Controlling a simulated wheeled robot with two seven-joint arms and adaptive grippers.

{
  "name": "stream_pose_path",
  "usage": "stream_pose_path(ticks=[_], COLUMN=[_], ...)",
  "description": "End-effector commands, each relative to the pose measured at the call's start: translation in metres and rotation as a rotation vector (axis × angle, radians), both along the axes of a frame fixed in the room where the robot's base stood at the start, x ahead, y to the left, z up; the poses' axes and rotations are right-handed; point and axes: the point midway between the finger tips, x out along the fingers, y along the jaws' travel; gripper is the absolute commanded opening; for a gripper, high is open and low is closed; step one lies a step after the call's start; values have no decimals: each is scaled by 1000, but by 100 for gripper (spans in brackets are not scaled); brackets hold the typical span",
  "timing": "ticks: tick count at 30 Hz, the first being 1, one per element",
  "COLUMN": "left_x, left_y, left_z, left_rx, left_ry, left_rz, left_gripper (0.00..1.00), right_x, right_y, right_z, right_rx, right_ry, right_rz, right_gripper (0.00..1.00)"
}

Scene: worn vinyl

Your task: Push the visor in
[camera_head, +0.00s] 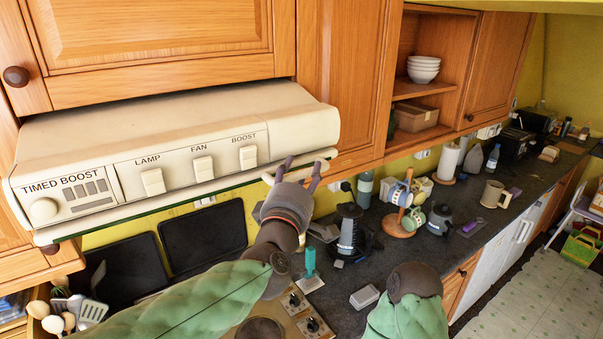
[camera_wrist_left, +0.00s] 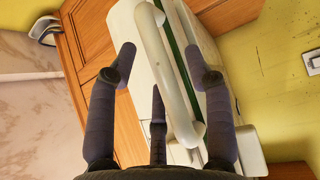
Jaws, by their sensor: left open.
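The cream range hood (camera_head: 215,150) hangs under the wooden cupboards. Its visor (camera_head: 110,216) shows as a thin pale strip with a green edge along the hood's lower front. A pale bar handle (camera_head: 326,156) is at the visor's right part. My left gripper (camera_head: 301,168) is open at this handle. In the left wrist view the handle (camera_wrist_left: 168,70) passes between the spread fingers of the left gripper (camera_wrist_left: 160,62), with gaps visible beside it. I cannot tell whether any finger touches it. My right arm shows at the bottom, but its gripper is not visible.
The dark counter (camera_head: 470,250) below holds a mug rack (camera_head: 401,222), a dark kettle-like appliance (camera_head: 352,235), a beige mug (camera_head: 495,194) and a hob (camera_head: 290,318). Two dark panels lean at the back wall. Wooden cupboards (camera_head: 160,35) close off the space above the hood.

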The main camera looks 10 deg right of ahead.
Motion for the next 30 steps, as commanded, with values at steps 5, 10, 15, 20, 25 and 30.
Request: stream_pose_path(ticks=[5, 10, 15, 20, 25, 30], left_x=[-19, -47, -73, -92, -102, -104], left_y=[9, 22, 34, 43, 48, 49], left_z=[-2, -5, -10, -13, -15, -16], left_rx=[0, -1, 0, 0, 0, 1], left_ry=[-1, -3, -2, -1, 0, 0], left_rz=[-1, -1, -2, -2, -1, 0], left_gripper=[51, 51, 51, 51, 51, 51], right_x=[0, 0, 0, 0, 0, 0], right_y=[0, 0, 0, 0, 0, 0], right_z=[0, 0, 0, 0, 0, 0], right_rx=[0, 0, 0, 0, 0, 0], right_ry=[0, 0, 0, 0, 0, 0], right_rz=[0, 0, 0, 0, 0, 0], right_gripper=[0, 0, 0, 0, 0, 0])
